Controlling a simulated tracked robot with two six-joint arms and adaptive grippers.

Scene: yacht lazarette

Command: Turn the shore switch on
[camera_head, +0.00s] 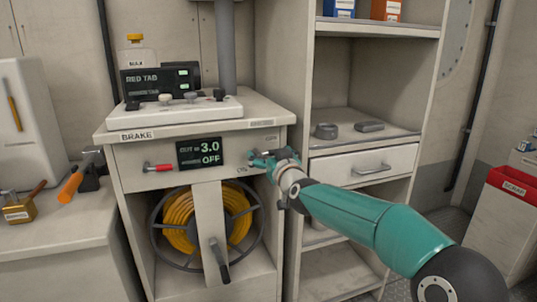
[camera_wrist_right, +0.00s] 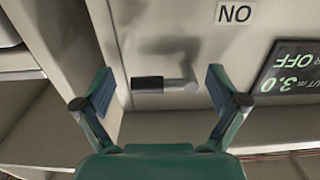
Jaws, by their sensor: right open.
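A small lever (camera_wrist_right: 165,84) with a black grip and a grey pivot lies sideways on the pale cabinet front in the right wrist view, which is turned upside down. An ON label (camera_wrist_right: 235,14) is on the panel near it. A display beside it (camera_head: 199,152) reads 3.0 and OFF; it also shows in the wrist view (camera_wrist_right: 292,75). My right gripper (camera_head: 264,160) is at the cabinet's right side. Its fingers (camera_wrist_right: 160,85) are open, one on each side of the lever, with gaps showing. The lever is hidden behind the gripper in the head view. My left gripper is not seen.
A red-handled lever (camera_head: 158,167) is left of the display. A yellow hose reel (camera_head: 177,222) with a crank (camera_head: 219,260) sits below. A shelf unit with a drawer (camera_head: 364,164) stands right. A red-topped SCRAP bin (camera_head: 513,184) is at far right.

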